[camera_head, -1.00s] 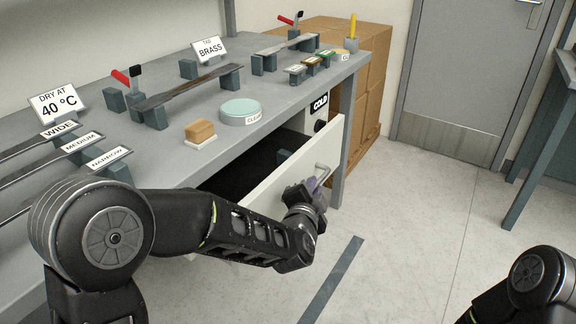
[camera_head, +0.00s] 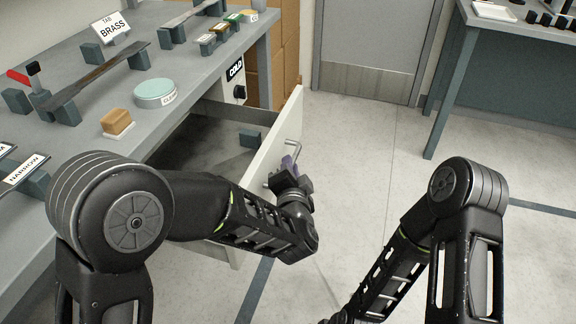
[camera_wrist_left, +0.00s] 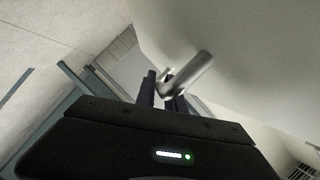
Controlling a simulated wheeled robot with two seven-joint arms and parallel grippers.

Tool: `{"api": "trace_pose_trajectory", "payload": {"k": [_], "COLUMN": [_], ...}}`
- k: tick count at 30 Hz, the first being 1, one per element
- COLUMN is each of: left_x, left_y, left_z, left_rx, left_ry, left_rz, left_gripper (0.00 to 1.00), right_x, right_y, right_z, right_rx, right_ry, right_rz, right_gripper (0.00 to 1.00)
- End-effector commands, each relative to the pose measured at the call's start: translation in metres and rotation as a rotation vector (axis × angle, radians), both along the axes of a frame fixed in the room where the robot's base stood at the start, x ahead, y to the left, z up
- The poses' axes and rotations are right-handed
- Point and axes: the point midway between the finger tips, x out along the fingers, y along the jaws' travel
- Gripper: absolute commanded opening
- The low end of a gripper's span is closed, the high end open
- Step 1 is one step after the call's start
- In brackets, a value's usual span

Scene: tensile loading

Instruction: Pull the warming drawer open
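The warming drawer (camera_head: 262,160) under the bench stands pulled out, its pale front away from the bench and its grey inside showing. Its metal bar handle (camera_head: 292,146) is on the outer face and also shows in the left wrist view (camera_wrist_left: 190,74). My left gripper (camera_head: 287,170) is at the handle. In the left wrist view its two dark fingers (camera_wrist_left: 160,90) are close on either side of the bar's near end, seemingly shut on it. My right arm hangs at the lower right, its gripper out of view.
The bench (camera_head: 205,88) carries a teal-lidded round container (camera_head: 154,92), a tan block (camera_head: 116,121), a BRASS sign (camera_head: 110,26) and metal strips. A COLD label (camera_head: 235,69) is beside the drawer. Cardboard boxes (camera_head: 290,40) stand behind. The floor right of the drawer is clear.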

Motion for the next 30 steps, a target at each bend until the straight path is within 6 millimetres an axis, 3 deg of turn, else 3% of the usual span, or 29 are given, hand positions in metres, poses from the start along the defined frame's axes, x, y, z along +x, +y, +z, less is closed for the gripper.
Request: {"api": "trace_pose_trajectory", "payload": {"k": [7,17,30], "left_x": [0.0,-0.003,-0.064], "left_y": [0.0,0.0,0.002], "left_z": [0.0,0.002,0.016], "left_rx": [0.0,-0.001,0.0], "left_ry": [0.0,-0.001,0.0], "left_rz": [0.0,0.0,-0.002], "left_gripper": [0.34,0.34,0.34], "right_x": [0.0,0.0,0.0], "right_y": [0.0,0.0,0.0], "right_z": [0.0,0.001,0.011], "right_rx": [0.0,0.0,0.0], "right_ry": [0.0,0.0,0.0], "right_rz": [0.0,0.0,0.001], "right_gripper": [0.36,0.36,0.36]}}
